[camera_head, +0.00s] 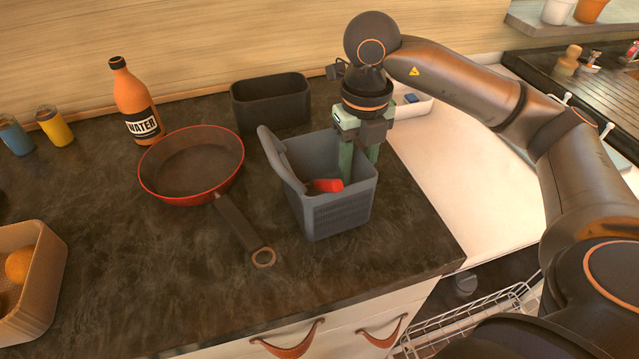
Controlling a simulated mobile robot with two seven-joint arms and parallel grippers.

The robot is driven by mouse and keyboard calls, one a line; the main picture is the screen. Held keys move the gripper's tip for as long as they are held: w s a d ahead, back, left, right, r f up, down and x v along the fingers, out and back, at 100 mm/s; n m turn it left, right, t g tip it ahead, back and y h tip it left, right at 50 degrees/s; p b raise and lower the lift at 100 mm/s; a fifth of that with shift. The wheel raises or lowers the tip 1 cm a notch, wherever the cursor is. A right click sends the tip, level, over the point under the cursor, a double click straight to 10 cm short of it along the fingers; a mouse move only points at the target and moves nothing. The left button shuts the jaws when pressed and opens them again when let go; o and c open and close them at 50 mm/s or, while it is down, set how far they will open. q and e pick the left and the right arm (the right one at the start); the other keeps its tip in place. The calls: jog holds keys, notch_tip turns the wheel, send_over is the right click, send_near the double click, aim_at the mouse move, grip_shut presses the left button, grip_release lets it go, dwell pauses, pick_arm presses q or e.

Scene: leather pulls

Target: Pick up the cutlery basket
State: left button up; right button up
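The cutlery basket (338,215) is a blue-grey box with slotted sides and a tall raised piece on its left side. It stands upright on the dark counter, near the front right corner. A red object (328,186) lies inside it. My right gripper (359,176) points down at the basket's back right part, its green fingers visibly apart. One finger reaches down inside the basket opening. The other is by the right rim; whether it is inside or outside the wall, I cannot tell. My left gripper is not in view.
A red-rimmed pan (190,165) lies left of the basket, its handle (240,228) pointing toward the front. A black bin (271,104) stands behind the basket. An orange water bottle (134,103) stands at the back left. The counter's front edge is close, above drawers.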

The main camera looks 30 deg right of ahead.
jog(key=shift+c, duration=0.3)
grip_shut()
dwell(1.1)
